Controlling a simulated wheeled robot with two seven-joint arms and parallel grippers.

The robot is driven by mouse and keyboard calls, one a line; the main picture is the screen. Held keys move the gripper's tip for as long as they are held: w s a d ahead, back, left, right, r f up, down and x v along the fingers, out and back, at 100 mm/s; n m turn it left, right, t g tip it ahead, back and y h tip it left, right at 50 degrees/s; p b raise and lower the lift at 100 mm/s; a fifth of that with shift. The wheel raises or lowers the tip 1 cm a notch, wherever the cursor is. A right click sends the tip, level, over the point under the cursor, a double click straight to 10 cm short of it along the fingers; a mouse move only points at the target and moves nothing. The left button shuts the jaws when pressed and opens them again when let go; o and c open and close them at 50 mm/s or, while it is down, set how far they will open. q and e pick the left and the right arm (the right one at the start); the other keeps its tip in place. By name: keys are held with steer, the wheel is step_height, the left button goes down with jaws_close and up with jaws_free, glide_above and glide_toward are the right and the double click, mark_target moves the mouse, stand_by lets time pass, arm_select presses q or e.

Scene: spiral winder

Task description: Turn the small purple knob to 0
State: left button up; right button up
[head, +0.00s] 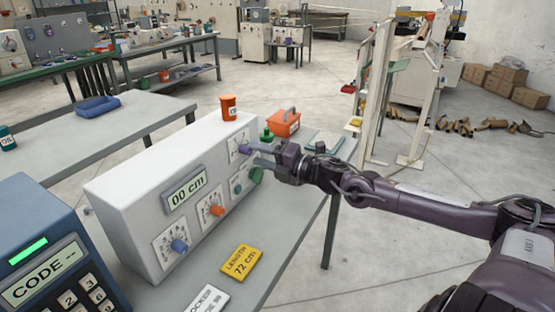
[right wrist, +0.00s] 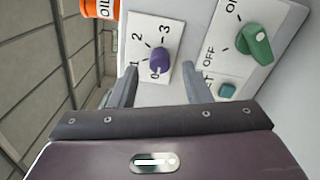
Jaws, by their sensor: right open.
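The small purple knob (head: 244,149) sits on a white dial plate on the front of the grey machine box (head: 125,205). In the right wrist view the purple knob (right wrist: 160,60) shows with the numbers 0, 1, 2 and 3 around it. Its lower end lies close to the 0, but its exact pointing is hard to tell. My right gripper (head: 259,154) is open in front of the dial. Its fingers show on either side of the knob in the wrist view, apart from it. My left gripper is out of view.
A green knob (right wrist: 255,45) with ON and OFF marks and a teal button (right wrist: 227,90) are close to the right finger. An orange knob (head: 212,209) and blue knob (head: 179,245) are further along the panel. An orange can (head: 228,107) stands on the box.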

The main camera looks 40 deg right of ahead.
steer(key=shift+p+v, duration=0.9)
steer(key=shift+v, duration=0.3)
steer(key=shift+p+v, duration=1.2)
steer(key=shift+v, duration=0.15)
